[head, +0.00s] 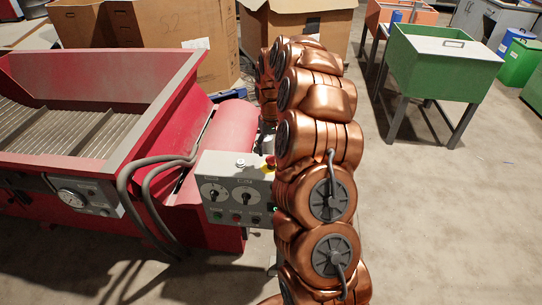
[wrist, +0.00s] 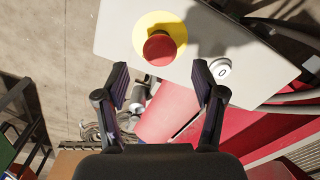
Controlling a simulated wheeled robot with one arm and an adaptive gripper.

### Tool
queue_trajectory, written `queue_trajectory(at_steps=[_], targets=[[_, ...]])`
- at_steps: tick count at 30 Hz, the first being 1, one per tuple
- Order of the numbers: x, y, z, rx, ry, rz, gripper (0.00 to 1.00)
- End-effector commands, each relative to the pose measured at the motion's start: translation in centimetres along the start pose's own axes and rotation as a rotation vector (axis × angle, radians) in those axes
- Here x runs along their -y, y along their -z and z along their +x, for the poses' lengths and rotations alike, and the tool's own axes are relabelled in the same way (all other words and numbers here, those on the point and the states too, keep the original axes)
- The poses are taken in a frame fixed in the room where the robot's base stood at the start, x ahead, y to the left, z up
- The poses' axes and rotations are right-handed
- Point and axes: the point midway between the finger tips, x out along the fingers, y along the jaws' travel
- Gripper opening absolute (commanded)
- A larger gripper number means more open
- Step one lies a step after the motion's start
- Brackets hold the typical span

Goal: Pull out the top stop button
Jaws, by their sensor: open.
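The red stop button (wrist: 160,49) sits on a round yellow plate (wrist: 146,26) on the top face of the grey control box (wrist: 116,38). In the head view, the control box (head: 232,172) is fixed beside the red machine. There, only a sliver of the stop button's yellow and red (head: 268,163) shows beside my copper-coloured arm. My gripper (wrist: 160,78) is open and empty in the wrist view. Its fingertips appear just below the button in the picture, one to each side. I cannot tell the remaining distance. The arm hides the gripper in the head view.
A white button marked 0 (wrist: 221,69) is close to the right finger. The box front has two dials and small buttons (head: 236,216).

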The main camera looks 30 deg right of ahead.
Motion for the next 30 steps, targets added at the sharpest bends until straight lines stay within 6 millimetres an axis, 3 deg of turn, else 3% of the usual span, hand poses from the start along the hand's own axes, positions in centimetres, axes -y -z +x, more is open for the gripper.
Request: queue_trajectory(at_steps=[6,12,30], targets=[[0.0,0.0,-4.1,0.001,-0.002,-0.001,0.69],[0.0,0.1,-6.5,0.000,-0.001,0.000,0.69],[0.0,-0.1,-7.3,0.004,0.000,0.000,0.69]])
